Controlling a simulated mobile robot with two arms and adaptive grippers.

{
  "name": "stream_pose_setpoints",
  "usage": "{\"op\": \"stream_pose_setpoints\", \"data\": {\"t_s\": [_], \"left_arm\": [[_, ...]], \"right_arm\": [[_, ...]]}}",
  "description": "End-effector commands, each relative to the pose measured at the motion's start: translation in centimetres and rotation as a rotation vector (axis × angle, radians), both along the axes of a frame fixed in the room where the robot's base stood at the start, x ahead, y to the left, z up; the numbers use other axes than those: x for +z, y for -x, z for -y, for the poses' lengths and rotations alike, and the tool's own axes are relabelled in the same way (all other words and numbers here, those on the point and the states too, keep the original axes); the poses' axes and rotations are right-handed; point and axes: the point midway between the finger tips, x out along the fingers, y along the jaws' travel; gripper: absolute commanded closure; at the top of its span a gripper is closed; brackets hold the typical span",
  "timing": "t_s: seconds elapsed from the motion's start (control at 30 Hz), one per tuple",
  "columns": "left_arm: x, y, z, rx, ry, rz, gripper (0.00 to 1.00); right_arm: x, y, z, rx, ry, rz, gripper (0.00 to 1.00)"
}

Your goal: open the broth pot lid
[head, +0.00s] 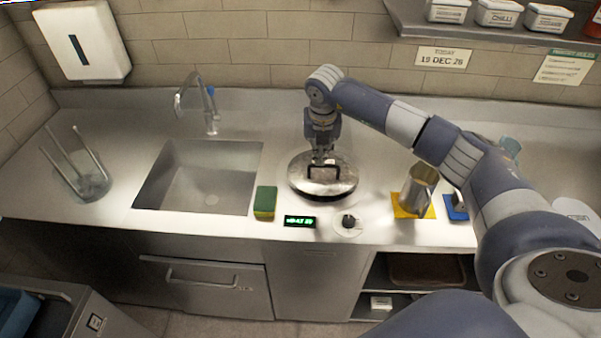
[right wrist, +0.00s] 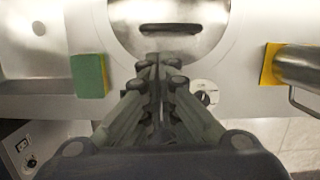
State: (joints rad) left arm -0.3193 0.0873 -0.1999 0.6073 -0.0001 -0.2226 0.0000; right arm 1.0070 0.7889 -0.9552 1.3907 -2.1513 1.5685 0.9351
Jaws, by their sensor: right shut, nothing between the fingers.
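The broth pot lid (head: 338,188) is a round, shiny metal disc lying flat in the counter, with a dark bar handle (head: 323,169) standing on its top. My right gripper (head: 321,160) hangs down over the lid, close to the handle. In the right wrist view the lid (right wrist: 200,12) is at the top, with its handle (right wrist: 170,29) ahead of the fingertips. There my right gripper (right wrist: 160,72) is shut with nothing between its fingers, apart from the handle in the picture. The pot's inside is hidden under the lid. My left gripper is not in view.
A green and yellow sponge (head: 265,202), a green-lit display (head: 300,221) and a knob (head: 348,221) sit near the lid. A metal pitcher (head: 418,188) stands to the right on a yellow mat (head: 400,211). The sink (head: 200,180) lies left.

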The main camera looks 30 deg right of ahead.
Motion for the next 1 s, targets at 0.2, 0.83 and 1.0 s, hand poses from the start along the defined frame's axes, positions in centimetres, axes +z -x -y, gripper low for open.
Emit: {"op": "stream_pose_setpoints", "data": {"t_s": [0.2, 0.83, 1.0], "left_arm": [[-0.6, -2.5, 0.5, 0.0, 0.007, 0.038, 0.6], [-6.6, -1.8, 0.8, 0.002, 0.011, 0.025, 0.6], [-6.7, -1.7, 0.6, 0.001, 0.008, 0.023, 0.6]], "right_arm": [[-1.4, -0.2, 0.7, -0.06, 0.006, 0.002, 1.0], [-9.7, -1.7, 1.6, -0.055, 0.003, 0.002, 1.0], [-9.8, -1.7, 1.6, -0.054, 0.004, 0.003, 1.0]]}}
